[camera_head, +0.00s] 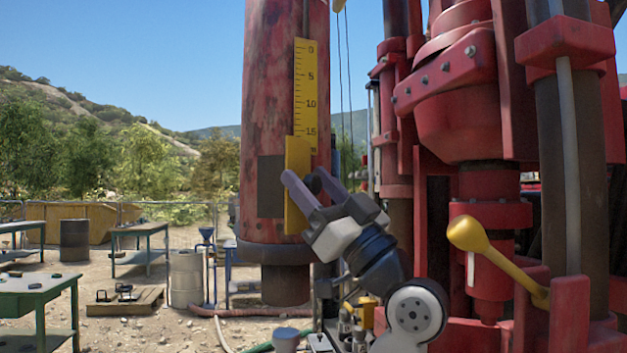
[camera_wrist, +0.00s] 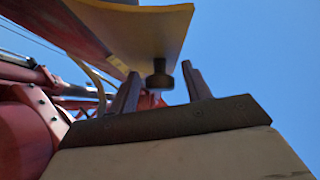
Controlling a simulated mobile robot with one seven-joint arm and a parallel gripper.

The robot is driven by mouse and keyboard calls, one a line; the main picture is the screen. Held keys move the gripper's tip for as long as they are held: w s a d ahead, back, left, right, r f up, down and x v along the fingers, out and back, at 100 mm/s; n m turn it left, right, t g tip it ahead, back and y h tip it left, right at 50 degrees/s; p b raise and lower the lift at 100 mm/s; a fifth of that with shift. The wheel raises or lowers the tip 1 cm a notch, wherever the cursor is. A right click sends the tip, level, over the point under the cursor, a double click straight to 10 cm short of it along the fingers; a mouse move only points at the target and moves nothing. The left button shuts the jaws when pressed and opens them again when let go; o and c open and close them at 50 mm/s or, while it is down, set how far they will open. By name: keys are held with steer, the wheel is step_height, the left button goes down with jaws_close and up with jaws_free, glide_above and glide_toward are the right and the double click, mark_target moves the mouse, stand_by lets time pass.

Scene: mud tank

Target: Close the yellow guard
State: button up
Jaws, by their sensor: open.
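The yellow guard (camera_head: 297,150) is a narrow upright plate on the front of the tall red tank (camera_head: 265,90). It appears swung out from the tank, with a dark rectangular patch (camera_head: 270,188) exposed at its left. In the wrist view the guard (camera_wrist: 155,30) is a curved yellow sheet with a dark round knob (camera_wrist: 158,80) sticking out of it. My gripper (camera_head: 304,175) is open in front of the guard. The knob lies between its two fingers, with gaps at the sides in the wrist view. The fingers hide part of the guard in the head view.
A yellow ruler strip (camera_head: 306,75) is fixed on the tank above the guard. Red machinery (camera_head: 455,110) with a yellow-knobbed lever (camera_head: 468,234) stands close at the right. Green tables (camera_head: 140,232) and barrels (camera_head: 186,278) are at the left. Open air lies left of the tank.

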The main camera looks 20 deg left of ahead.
jaws_close()
stand_by(0.4)
steer(key=shift+s+a+m+t+h, duration=0.1)
steer(key=shift+a+m+t+h, duration=0.2)
steer(key=shift+t, duration=0.6)
steer(key=shift+w+a+f+m+t+h+b, duration=0.15)
steer(key=shift+w+a+m+t+h, duration=0.4)
steer(key=shift+a+m+t+h, duration=3)
steer(key=shift+w+a+r+m+t+h+b, duration=0.1)
steer(key=shift+w+a+m+t+h+b, duration=0.35)
steer(key=shift+m+t+h, duration=3.5)
steer(key=shift+w+a+f+m+t+h, duration=0.1)
steer(key=shift+w+a+m+t+h, duration=0.4)
steer(key=shift+a+t+h, duration=3.7)
steer(key=d+g+h, duration=0.4)
steer(key=shift+w+g+h, duration=0.2)
steer(key=shift+g+h, duration=0.1)
steer(key=shift+h, duration=0.1)
